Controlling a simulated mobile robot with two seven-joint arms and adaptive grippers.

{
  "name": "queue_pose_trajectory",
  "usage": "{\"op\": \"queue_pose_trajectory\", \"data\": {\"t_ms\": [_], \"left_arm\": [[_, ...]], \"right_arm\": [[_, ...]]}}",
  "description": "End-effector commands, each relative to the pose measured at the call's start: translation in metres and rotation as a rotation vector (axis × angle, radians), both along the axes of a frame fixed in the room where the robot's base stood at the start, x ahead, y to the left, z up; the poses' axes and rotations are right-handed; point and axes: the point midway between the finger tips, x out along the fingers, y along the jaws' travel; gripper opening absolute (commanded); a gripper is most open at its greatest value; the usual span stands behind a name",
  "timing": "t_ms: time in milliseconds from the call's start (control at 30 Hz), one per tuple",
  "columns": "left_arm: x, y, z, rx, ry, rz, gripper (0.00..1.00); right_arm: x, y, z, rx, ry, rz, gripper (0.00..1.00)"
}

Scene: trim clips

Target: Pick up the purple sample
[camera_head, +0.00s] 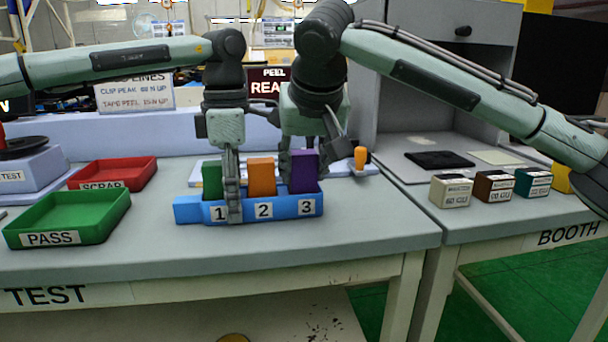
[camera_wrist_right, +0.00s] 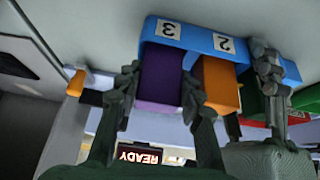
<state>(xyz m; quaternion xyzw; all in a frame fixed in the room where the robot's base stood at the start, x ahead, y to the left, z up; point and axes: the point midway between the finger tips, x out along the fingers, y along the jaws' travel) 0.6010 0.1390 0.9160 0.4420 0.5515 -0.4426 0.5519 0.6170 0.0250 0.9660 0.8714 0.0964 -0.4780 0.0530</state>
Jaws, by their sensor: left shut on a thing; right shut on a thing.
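The purple sample (camera_head: 304,172) is an upright block at slot 3 of the blue rack (camera_head: 185,210). It also shows in the right wrist view (camera_wrist_right: 160,78). My right gripper (camera_head: 302,160) is shut on the purple sample, with one finger on each side of it. The sample's lower end is hidden by the rack's front wall. My left gripper (camera_head: 233,207) is shut on the rack's front wall between labels 1 and 2. An orange sample (camera_head: 261,177) stands at slot 2, and a green sample (camera_head: 212,179) at slot 1, partly behind my left gripper.
A green PASS tray (camera_head: 70,238) and a red SCRAP tray (camera_head: 140,170) lie to the left. Several small labelled boxes stand on the BOOTH table to the right, such as a beige one (camera_head: 451,191). An orange-topped object (camera_head: 360,157) is right of the rack.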

Motion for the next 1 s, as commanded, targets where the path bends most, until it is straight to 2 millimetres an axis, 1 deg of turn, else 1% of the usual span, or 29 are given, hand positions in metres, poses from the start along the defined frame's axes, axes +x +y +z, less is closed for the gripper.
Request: {"op": "queue_pose_trajectory", "data": {"t_ms": [33,167,367,400,433,600,633,667,700,767,1000], "left_arm": [[0.000,0.000,0.000,-0.001,-0.001,0.000,0.18],[0.000,0.000,0.000,0.000,0.000,0.000,0.18],[0.000,0.000,0.000,0.000,0.000,0.001,0.18],[0.000,0.000,0.000,0.000,0.000,0.001,0.18],[0.000,0.000,0.001,0.000,-0.001,0.001,0.18],[0.000,0.001,0.000,0.000,0.000,0.002,0.18],[0.000,0.001,0.000,0.000,0.000,0.002,0.18],[0.000,0.001,0.000,0.000,0.000,0.002,0.18],[0.000,0.001,0.000,0.000,0.000,0.002,0.18],[0.000,0.000,0.000,0.000,0.000,0.001,0.18],[0.000,0.000,0.000,0.001,0.000,0.001,0.18]], "right_arm": [[-0.001,0.000,0.004,0.002,-0.011,0.002,0.09],[-0.008,-0.002,0.001,0.022,-0.100,0.004,0.09],[-0.021,-0.005,-0.001,0.063,-0.282,0.002,0.09],[-0.023,-0.005,0.007,0.072,-0.308,0.002,0.09],[-0.024,-0.005,0.017,0.072,-0.306,-0.001,0.09],[-0.035,-0.007,0.053,0.070,-0.301,0.000,0.09],[-0.037,-0.008,0.060,0.070,-0.301,-0.001,0.09],[-0.042,-0.009,0.063,0.069,-0.299,0.001,0.09],[-0.053,-0.011,0.059,0.067,-0.298,0.004,0.09],[-0.069,-0.015,0.059,0.066,-0.299,0.005,0.09],[-0.138,-0.030,0.060,0.068,-0.299,0.006,0.09]]}}
